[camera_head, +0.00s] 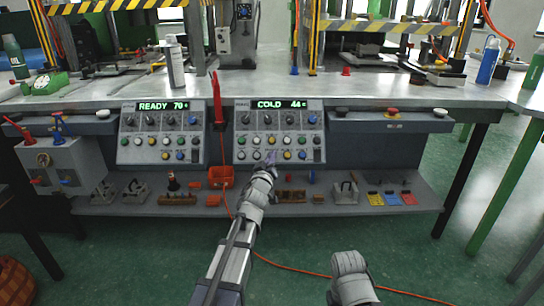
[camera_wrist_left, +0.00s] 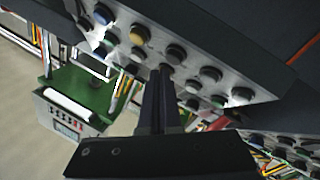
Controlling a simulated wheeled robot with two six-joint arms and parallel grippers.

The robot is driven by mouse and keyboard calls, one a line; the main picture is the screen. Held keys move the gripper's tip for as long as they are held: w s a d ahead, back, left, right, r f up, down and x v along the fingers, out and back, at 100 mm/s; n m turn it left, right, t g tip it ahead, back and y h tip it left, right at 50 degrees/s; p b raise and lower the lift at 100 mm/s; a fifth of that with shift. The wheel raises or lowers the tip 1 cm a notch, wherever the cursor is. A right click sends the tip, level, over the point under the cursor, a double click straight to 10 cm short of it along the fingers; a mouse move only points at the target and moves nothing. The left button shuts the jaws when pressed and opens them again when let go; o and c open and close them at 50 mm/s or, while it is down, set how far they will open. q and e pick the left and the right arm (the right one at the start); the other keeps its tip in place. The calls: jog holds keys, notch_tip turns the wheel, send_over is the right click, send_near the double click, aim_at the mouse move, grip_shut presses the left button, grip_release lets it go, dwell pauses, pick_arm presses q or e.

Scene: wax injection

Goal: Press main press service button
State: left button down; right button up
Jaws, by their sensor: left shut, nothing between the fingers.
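The right control panel (camera_head: 279,134) reads COLD 44 and the left one (camera_head: 161,131) reads READY 70. Each has knobs and rows of coloured round buttons, with labels too small to read. My left gripper (camera_head: 270,158) is at the lower button rows of the right panel. In the left wrist view its two dark fingers (camera_wrist_left: 161,70) are together, empty, and point at the button rows. Their tips lie close to a dark button (camera_wrist_left: 176,53), beside a yellow button (camera_wrist_left: 139,34); I cannot tell whether they touch.
A metal worktop (camera_head: 330,90) runs above the panels. A lower shelf (camera_head: 400,198) holds tools, an orange box (camera_head: 221,176) and coloured tags. A red stop button (camera_head: 392,112) sits to the right. An orange cable (camera_head: 300,270) lies on the green floor.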

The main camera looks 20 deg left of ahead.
pick_arm(q)
jog(key=shift+f, duration=0.1)
jog(key=shift+w+a+f, duration=0.1)
jog(key=shift+w+f, duration=0.05)
jog(key=shift+w, duration=0.15)
